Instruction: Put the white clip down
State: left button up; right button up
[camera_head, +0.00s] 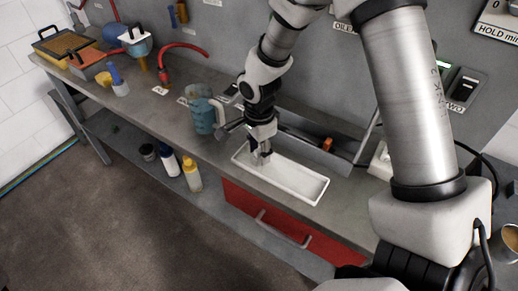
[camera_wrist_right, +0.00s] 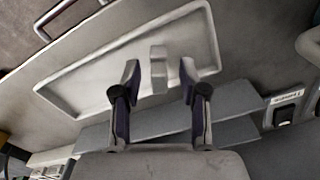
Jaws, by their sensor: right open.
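A small pale clip (camera_wrist_right: 158,68) shows in the right wrist view, between the two fingers of my right gripper, with a gap on each side. It is over or in the long white tray (camera_wrist_right: 75,87); I cannot tell whether it rests on the tray floor. In the head view my right gripper (camera_head: 261,154) points down at the left end of the white tray (camera_head: 305,190). Its jaws are open. In the head view the clip cannot be told apart from the fingers and the tray. My left gripper is not in view.
A grey open holder (camera_head: 310,151) stands right behind the tray. A blue-grey jug (camera_head: 203,115) stands to the left. A red drawer (camera_head: 262,217) is below the bench front. Bottles (camera_head: 192,174) stand on the lower shelf. The bench between jug and red clamp looks mostly clear.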

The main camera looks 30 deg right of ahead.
aim_at(259, 150)
notch_tip(259, 150, up, 12)
jog(key=shift+r, duration=0.25)
